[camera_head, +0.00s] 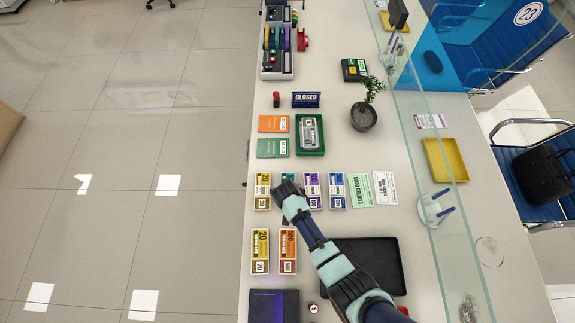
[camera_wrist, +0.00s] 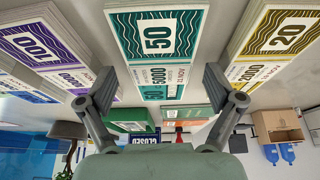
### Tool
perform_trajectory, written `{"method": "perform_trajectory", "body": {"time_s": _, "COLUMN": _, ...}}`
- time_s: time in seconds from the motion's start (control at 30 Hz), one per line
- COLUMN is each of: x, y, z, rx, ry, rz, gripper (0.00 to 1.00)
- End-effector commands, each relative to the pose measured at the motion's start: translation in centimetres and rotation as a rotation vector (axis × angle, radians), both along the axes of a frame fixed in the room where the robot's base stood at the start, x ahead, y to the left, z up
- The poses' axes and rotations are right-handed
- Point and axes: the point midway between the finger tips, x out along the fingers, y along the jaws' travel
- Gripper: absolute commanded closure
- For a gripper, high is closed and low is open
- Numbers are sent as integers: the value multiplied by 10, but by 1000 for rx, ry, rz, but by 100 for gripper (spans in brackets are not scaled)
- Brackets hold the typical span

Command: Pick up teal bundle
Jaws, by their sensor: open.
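The teal bundle (camera_wrist: 158,45), marked 50, lies on the counter among the other note bundles. In the head view only its top end (camera_head: 288,177) shows, because my arm hides the rest. My gripper (camera_head: 284,188) is over it, pointing down. In the wrist view my gripper (camera_wrist: 160,88) is open and empty, with one finger on each side of the teal bundle in the picture. The remaining height between the fingertips and the bundle is hard to tell.
A yellow 20 bundle (camera_head: 262,191) and a purple 100 bundle (camera_head: 312,191) flank it closely. A blue bundle (camera_head: 337,191) lies further right. A green tray (camera_head: 310,150) stands behind, a black tray (camera_head: 375,260) in front. A glass screen (camera_head: 425,150) runs along the right.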

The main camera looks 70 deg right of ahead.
Motion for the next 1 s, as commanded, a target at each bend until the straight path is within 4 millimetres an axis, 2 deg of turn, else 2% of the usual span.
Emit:
{"method": "perform_trajectory", "body": {"time_s": 0.13, "x": 0, "y": 0, "z": 1, "rx": 0, "ry": 0, "rz": 0, "gripper": 8}}
{"method": "perform_trajectory", "body": {"time_s": 0.17, "x": 0, "y": 0, "z": 1, "rx": 0, "ry": 0, "rz": 0, "gripper": 12}}
{"method": "perform_trajectory", "body": {"time_s": 0.53, "x": 0, "y": 0, "z": 1, "rx": 0, "ry": 0, "rz": 1, "gripper": 73}}
{"method": "perform_trajectory", "body": {"time_s": 0.83, "x": 0, "y": 0, "z": 4, "rx": -1, "ry": -1, "rz": 1, "gripper": 75}}
{"method": "perform_trajectory", "body": {"time_s": 1.0, "x": 1, "y": 0, "z": 26, "rx": -2, "ry": -3, "rz": 1, "gripper": 75}}
